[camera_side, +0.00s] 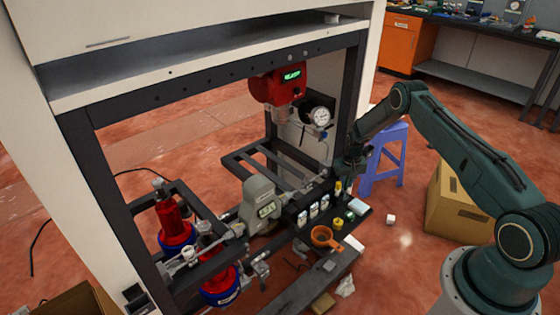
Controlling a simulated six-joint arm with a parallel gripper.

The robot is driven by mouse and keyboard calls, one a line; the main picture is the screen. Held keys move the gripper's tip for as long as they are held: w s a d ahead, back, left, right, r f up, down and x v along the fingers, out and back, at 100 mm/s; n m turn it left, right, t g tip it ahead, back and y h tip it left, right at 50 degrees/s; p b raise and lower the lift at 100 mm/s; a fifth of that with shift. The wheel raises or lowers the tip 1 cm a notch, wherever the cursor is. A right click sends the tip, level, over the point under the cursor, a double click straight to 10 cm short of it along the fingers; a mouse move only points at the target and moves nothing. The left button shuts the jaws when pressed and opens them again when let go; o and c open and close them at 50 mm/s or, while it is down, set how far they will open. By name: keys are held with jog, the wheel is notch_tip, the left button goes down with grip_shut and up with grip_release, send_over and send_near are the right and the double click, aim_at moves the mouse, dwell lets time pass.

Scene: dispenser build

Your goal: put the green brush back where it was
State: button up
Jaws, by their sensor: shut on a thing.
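My gripper (346,172), dark and small in the picture, hangs at the right end of the rig, above the small parts tray (362,211). It is shut on a slim thing that I take to be the green brush; the jaws and dark parts hide most of it, and its colour is not clear. A small upright yellow-topped item (338,188) stands just below the gripper. A small green round item (349,215) and a yellow one (337,224) sit on the tray. I cannot make out an empty place for the brush.
Several small bottles (314,210) stand in a dark rack left of the tray. An orange cup with a handle (323,238) sits in front. A grey meter (262,205), a pressure gauge (320,115) and the frame post (350,85) are close by. A purple stool (385,158) stands behind.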

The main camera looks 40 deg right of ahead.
jog(key=shift+f, duration=0.15)
jog(key=o, duration=0.8)
jog(key=shift+r, duration=0.2)
jog(key=shift+s+a+r, duration=0.1)
jog(key=shift+r, duration=1.9)
jog(key=shift+s+a+r, duration=0.1)
jog(key=shift+a+r, duration=0.05)
jog(key=shift+r, duration=1.8)
jog(key=shift+s+a+r, duration=0.1)
jog(key=shift+r, duration=1.9)
